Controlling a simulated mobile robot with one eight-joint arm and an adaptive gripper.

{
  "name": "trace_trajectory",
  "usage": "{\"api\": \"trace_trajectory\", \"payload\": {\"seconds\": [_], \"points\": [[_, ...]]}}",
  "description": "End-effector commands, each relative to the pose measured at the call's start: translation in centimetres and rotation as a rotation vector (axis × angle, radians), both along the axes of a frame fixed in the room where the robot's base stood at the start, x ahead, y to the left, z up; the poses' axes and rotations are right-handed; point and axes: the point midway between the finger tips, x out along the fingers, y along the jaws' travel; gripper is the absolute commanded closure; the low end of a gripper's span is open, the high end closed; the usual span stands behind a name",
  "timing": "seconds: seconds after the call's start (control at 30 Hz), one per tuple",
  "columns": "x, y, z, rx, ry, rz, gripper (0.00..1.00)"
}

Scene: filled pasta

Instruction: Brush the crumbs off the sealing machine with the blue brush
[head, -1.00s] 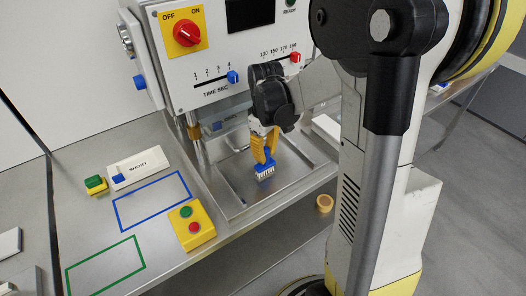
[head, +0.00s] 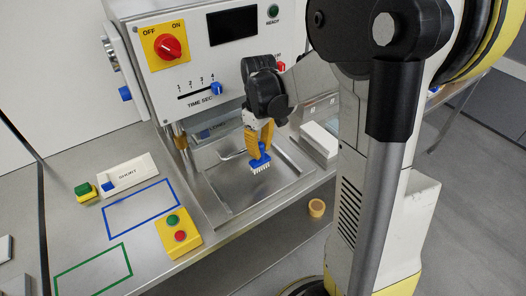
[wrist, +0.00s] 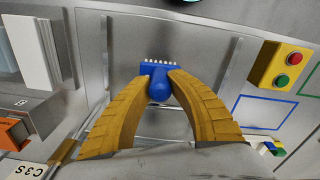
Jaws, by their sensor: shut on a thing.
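The blue brush (head: 260,162) has a blue body and a row of white bristles. My gripper (head: 262,147) has curved yellow fingers shut on its handle, and in the wrist view the brush (wrist: 159,88) sits between both fingertips. It is over the metal tray (head: 228,208) at the foot of the white sealing machine (head: 210,65), bristles downward. I cannot tell whether the bristles touch the tray. No crumbs can be made out in either view. The machine has a red dial on a yellow plate, a dark display and blue and red sliders.
Left of the tray, a yellow button box (head: 178,235) stands beside blue and green outlined rectangles. A white label block (head: 128,174) and a small green-and-yellow block (head: 86,191) lie behind. A white block (head: 319,141) stands right of the tray. A round tan item (head: 317,208) is lower down.

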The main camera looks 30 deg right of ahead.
Motion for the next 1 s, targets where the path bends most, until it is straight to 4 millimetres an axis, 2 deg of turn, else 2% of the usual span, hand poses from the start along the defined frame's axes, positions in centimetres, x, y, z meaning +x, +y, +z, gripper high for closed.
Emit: {"api": "trace_trajectory", "payload": {"seconds": [0.03, 0.43, 1.0], "points": [[0.1, 0.1, 0.8, 0.0, 0.0, 0.0, 1.0], [0.9, 0.9, 4.1, 0.0, 0.0, 0.0, 1.0], [1.0, 0.9, 4.2, 0.0, 0.0, -0.001, 1.0]]}}
